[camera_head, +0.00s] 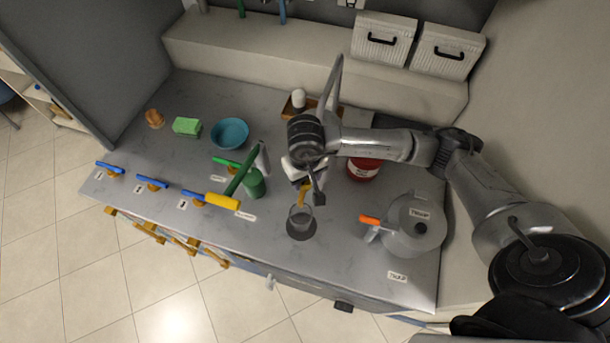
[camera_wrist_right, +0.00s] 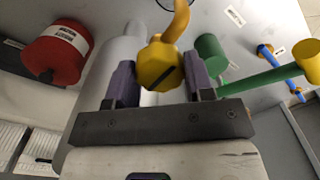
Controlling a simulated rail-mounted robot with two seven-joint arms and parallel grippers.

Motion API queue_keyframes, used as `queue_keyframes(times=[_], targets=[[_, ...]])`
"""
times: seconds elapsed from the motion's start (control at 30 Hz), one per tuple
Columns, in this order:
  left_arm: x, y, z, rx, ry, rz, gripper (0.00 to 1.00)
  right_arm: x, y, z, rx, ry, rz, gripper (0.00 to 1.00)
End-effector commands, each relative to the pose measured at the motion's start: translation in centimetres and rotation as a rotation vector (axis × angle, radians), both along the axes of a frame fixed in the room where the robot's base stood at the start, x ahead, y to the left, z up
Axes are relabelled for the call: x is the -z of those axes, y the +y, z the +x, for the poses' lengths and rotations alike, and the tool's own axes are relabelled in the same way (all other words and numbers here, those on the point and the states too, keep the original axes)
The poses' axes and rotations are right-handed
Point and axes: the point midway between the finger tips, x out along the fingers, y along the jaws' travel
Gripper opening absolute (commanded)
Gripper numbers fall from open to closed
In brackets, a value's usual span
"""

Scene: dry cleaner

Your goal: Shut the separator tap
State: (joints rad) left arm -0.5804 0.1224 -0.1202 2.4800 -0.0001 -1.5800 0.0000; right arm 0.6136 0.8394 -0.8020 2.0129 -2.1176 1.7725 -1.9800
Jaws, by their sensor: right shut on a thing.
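My right gripper (camera_head: 303,184) hangs over the middle right of the bench in the head view. In the right wrist view its two dark fingers (camera_wrist_right: 160,85) are shut on a yellow faceted knob (camera_wrist_right: 160,65). A curved yellow neck rises from this knob. In the head view the yellow piece (camera_head: 303,196) shows below the gripper, above a clear cup (camera_head: 299,217) on a dark disc. I cannot tell for sure whether this piece is the separator tap. A grey lidded vessel (camera_head: 412,228) with an orange lever (camera_head: 370,219) stands to the right. My left gripper is not in view.
A green canister (camera_head: 254,183), a long green lever with a yellow end (camera_head: 222,201) and blue-handled valves (camera_head: 152,182) stand left of the gripper. A red can (camera_head: 363,169) is close on its right. A blue bowl (camera_head: 229,133) and green sponge (camera_head: 187,127) lie farther back.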

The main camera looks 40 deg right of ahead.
Motion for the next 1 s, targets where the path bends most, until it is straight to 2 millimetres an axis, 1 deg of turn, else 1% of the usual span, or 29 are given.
queue_keyframes(times=[0.03, 0.07, 0.27, 0.43, 0.57, 1.0], targets=[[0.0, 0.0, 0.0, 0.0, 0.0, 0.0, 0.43, 0.0, 0.0, 0.0, 0.0, 0.0, 0.0, 0.28], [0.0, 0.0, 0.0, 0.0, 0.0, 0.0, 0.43, 0.0, 0.0, 0.0, 0.0, 0.0, 0.0, 0.25], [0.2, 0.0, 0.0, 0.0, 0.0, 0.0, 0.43, 0.1, 0.0, 0.0, 0.015, -0.001, -0.001, 0.24], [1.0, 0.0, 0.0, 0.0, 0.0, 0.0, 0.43, 0.2, -0.1, 0.1, 0.082, -0.003, -0.001, 0.24], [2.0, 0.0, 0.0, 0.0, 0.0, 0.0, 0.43, 0.3, 0.0, 0.1, 0.176, -0.004, 0.0, 0.24], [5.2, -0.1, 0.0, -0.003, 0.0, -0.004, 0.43, 0.3, 0.0, 0.1, 0.589, -0.003, 0.001, 0.24]])
